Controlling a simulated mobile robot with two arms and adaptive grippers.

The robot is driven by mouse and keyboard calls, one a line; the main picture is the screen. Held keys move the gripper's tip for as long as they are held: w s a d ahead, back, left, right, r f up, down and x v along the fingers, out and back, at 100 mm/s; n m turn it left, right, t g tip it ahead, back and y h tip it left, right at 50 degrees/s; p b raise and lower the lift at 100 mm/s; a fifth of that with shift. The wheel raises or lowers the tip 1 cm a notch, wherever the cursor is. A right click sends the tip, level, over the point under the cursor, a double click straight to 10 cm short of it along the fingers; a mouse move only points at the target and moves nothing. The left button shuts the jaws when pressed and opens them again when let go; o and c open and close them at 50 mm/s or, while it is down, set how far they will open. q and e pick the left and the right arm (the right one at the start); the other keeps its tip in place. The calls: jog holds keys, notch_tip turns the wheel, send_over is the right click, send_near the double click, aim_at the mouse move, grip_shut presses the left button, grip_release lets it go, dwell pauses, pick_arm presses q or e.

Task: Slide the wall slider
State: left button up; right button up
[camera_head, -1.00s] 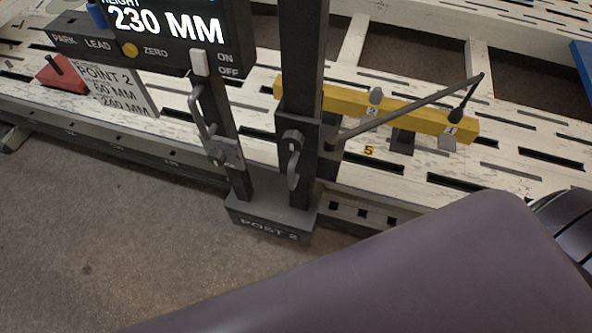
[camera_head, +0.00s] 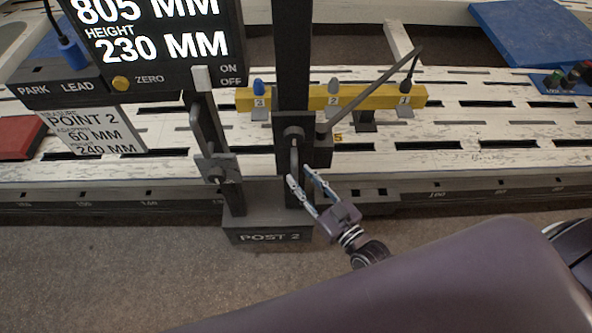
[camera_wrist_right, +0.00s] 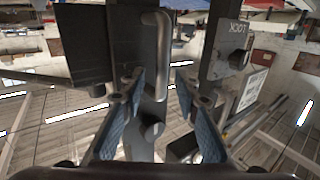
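The dark wall slider (camera_head: 318,152) sits as a block around the upright post (camera_head: 291,60) marked POST 2. It has a grey vertical handle on its front; the handle (camera_wrist_right: 158,50) shows large in the right wrist view. My right gripper (camera_head: 299,174) is at the handle's lower part, coming from below right. In the right wrist view my right gripper (camera_wrist_right: 159,80) is open, its blue-padded fingers spread to either side of the handle. I cannot tell whether they touch it. My left gripper is not in view.
A display box (camera_head: 150,82) hangs at the upper left, reading height 230 MM. A second bar with a lock (camera_head: 217,168) stands left of the post. A thin arm (camera_head: 375,88) reaches right from the slider above a yellow bar (camera_head: 385,95). A slotted white bench lies behind.

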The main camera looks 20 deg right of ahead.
aim_at(295, 172)
jog(key=x, duration=0.2)
jog(key=shift+w+a, duration=0.15)
jog(key=shift+w, duration=0.1)
jog(key=shift+w+a, duration=0.15)
jog(key=shift+w, duration=0.25)
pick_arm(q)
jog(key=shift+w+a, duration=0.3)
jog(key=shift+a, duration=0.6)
pick_arm(e)
jog(key=shift+c, duration=0.3)
grip_shut()
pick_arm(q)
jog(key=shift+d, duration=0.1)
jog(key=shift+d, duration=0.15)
